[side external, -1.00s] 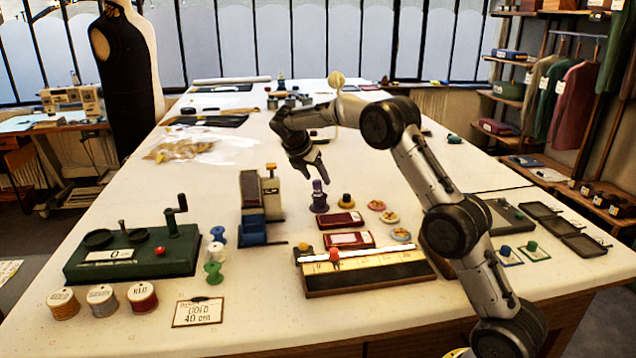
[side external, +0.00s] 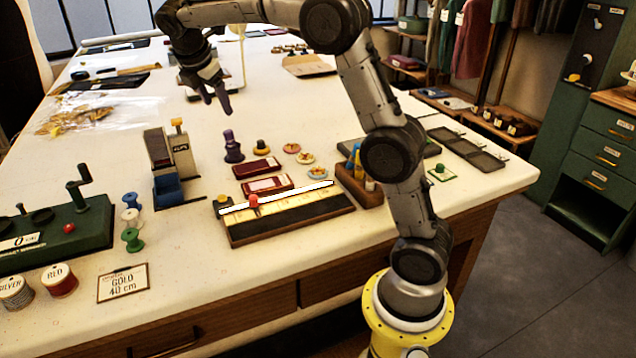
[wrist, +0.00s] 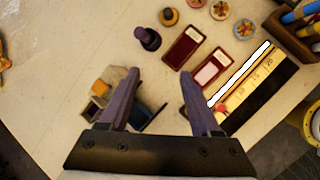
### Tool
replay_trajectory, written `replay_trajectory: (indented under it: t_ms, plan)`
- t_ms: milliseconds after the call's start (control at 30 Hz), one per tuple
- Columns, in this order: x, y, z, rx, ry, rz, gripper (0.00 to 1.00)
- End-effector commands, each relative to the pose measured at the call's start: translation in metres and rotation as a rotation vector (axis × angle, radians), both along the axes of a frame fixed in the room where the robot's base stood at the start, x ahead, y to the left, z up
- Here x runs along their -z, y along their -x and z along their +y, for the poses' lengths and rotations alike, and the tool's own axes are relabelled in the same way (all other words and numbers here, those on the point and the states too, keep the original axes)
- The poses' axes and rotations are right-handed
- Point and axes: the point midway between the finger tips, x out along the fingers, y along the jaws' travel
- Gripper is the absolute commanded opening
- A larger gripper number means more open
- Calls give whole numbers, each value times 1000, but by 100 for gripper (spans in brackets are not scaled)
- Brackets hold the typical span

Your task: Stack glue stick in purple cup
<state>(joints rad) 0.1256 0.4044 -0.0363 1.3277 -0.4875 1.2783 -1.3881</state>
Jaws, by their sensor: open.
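A dark purple upright piece (side external: 232,148) stands on the table left of two red flat cases. It also shows near the top of the wrist view (wrist: 148,38); I cannot tell whether it is a cup. I cannot make out a glue stick for certain. A wooden holder (side external: 347,184) with blue and yellow-orange upright items stands right of the ruler board and partly behind my arm; it is cut off in the wrist view (wrist: 285,37). My gripper (side external: 217,98) is open and empty, above the table behind the purple piece. Its fingers (wrist: 158,88) are apart in the wrist view.
Red cases (side external: 257,168) and a ruler board (side external: 285,213) lie in front of the purple piece. A grey and blue dispenser (side external: 170,168) stands left, with thread spools (side external: 132,239) nearer. Round badges (side external: 305,158) lie to the right.

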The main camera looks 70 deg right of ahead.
Motion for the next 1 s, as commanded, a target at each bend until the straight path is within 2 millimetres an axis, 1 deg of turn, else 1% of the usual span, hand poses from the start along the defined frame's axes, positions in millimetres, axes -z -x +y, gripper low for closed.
replay_trajectory:
  t_ms: [33,67,100,267,300,433,467,500,600,700,800,900,1000]
  plan:
    - [-11,22,14,56,-40,-62,64]
    - [-15,33,22,92,-67,-98,64]
    - [-19,48,31,144,-102,-144,64]
    - [-26,112,69,358,-255,-310,64]
    - [-25,129,77,414,-295,-346,64]
    - [-16,184,104,606,-432,-453,64]
    - [-12,197,110,651,-465,-475,64]
    - [-6,213,117,713,-508,-501,64]
    - [11,251,133,866,-614,-558,64]
    - [30,282,146,1001,-704,-594,64]
    - [46,302,154,1104,-769,-616,64]
    - [55,313,159,1168,-807,-625,64]
    - [59,317,161,1195,-822,-629,64]
